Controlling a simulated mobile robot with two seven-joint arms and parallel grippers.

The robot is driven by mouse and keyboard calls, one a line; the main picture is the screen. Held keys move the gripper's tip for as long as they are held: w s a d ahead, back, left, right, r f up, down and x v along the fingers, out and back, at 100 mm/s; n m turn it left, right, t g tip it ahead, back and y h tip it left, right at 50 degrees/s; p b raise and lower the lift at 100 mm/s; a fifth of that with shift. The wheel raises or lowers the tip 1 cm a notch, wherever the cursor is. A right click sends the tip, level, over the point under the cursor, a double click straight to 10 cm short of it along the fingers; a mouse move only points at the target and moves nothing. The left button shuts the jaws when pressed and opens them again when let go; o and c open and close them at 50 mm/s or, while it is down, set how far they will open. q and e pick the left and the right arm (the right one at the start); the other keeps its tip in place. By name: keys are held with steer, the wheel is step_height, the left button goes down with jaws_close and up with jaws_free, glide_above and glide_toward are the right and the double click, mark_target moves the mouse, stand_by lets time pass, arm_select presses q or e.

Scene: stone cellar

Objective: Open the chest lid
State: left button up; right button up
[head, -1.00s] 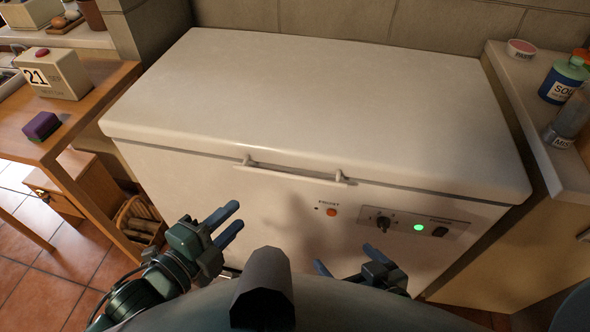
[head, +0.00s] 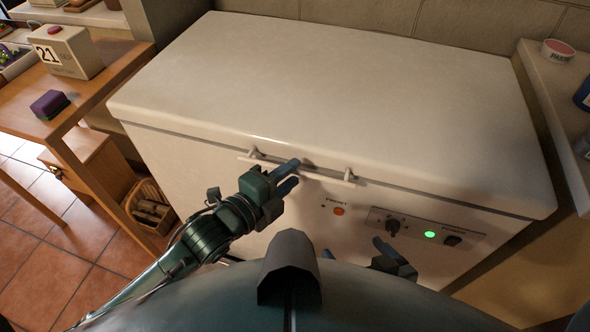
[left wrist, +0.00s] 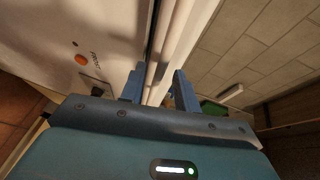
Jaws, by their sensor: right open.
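The white chest (head: 210,172) is a chest freezer, and its lid (head: 330,95) is down. A white bar handle (head: 334,180) runs along the lid's front edge. My left gripper (head: 291,174) is at the middle of this handle. In the left wrist view its two fingers (left wrist: 160,88) are apart, with the pale handle bar (left wrist: 160,65) showing between them. Whether either finger touches the bar, I cannot tell. My right gripper (head: 388,256) is low in front of the control panel, open and apart from the chest; my body partly hides it.
A wooden table (head: 95,110) with a calendar box (head: 66,50) and a purple block (head: 49,104) stands left. A counter (head: 545,110) with a small tub (head: 557,51) stands close on the right. A stone wall is behind. The lid top is clear.

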arm_select(q)
steer(key=shift+x, duration=1.15)
steer(key=shift+c, duration=0.5)
jaws_close()
